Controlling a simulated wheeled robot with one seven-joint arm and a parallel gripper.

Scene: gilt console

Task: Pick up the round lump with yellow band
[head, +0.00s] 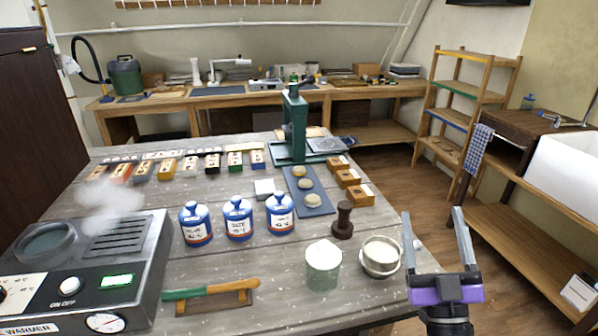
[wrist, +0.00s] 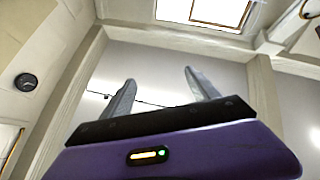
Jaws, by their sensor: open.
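Three round tan lumps lie in a row on a dark blue mat (head: 322,210) on the grey table: a far one (head: 299,171), a middle one (head: 305,184) and a near one (head: 312,199). They are too small for me to tell which has a yellow band. My gripper (head: 432,212) is open and empty at the table's right front edge, its fingers pointing up, to the right of and nearer than the lumps. In the wrist view my gripper (wrist: 160,78) shows open against the wall and ceiling, with no lump in sight.
A steaming warmer (head: 85,265) is front left.

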